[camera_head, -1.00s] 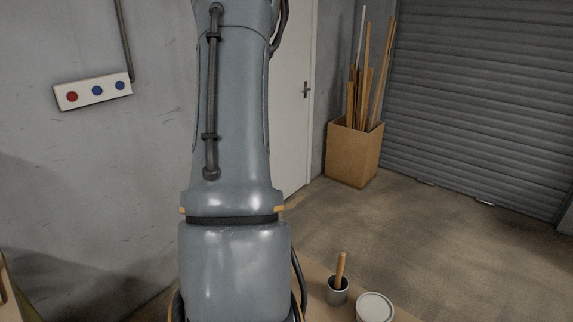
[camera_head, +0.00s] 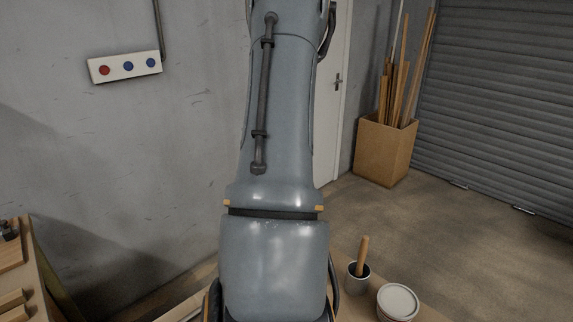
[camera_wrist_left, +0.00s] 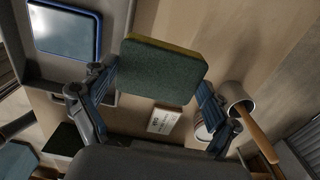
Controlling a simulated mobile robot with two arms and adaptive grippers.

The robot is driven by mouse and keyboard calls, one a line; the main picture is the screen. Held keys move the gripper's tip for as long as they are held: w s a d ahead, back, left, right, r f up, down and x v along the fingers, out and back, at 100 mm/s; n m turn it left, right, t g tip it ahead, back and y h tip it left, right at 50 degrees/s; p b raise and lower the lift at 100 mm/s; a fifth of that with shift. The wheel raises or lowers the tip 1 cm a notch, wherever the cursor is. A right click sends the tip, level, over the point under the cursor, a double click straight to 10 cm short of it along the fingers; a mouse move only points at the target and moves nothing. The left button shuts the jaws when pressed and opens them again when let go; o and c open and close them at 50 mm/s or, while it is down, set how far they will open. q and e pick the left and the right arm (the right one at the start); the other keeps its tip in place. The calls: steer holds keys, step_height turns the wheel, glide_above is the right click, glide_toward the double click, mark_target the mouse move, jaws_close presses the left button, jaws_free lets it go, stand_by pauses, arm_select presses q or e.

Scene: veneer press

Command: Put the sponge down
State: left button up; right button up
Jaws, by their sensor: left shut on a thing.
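The sponge (camera_wrist_left: 158,72), with a dark green face and a yellow edge, is in the left wrist view. It sits between the two fingers of my left gripper (camera_wrist_left: 155,92), which is shut on it. Wood-toned surface shows around and beyond it; I cannot tell how high the sponge is above anything. In the head view a large grey arm link of mine fills the middle, and neither the sponge nor a gripper shows there. My right gripper is in neither view.
A metal cup with a wooden-handled tool (camera_head: 359,277) stands beside a white-lidded can (camera_head: 397,302). A small printed card (camera_wrist_left: 163,120) and a blue-framed panel (camera_wrist_left: 65,32) show in the wrist view. A button box (camera_head: 125,67) hangs on the wall. A carton of wood strips (camera_head: 386,150) stands behind.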

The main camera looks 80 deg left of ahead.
arm_select(q)
steer(key=w+a+f, duration=0.1)
steer(key=a+f, duration=0.1)
steer(key=a, duration=0.1)
steer(key=a+f+p, duration=0.1)
steer(key=a+f, duration=0.2)
steer(key=a, duration=0.1)
steer(key=w+a+f, duration=0.1)
steer(key=a+f, duration=0.2)
steer(key=a, duration=0.1)
steer(key=shift+w+a+f, duration=0.1)
steer(key=shift+w+f, duration=0.1)
steer(key=shift+w, duration=0.15)
steer(key=shift+a+f, duration=0.25)
steer(key=shift+f, duration=0.05)
steer(key=shift+w+f+p, duration=0.1)
steer(key=shift+f+p, duration=0.35)
steer(key=shift+f, duration=1.15)
steer(key=o, duration=1)
steer(key=shift+f, duration=0.1)
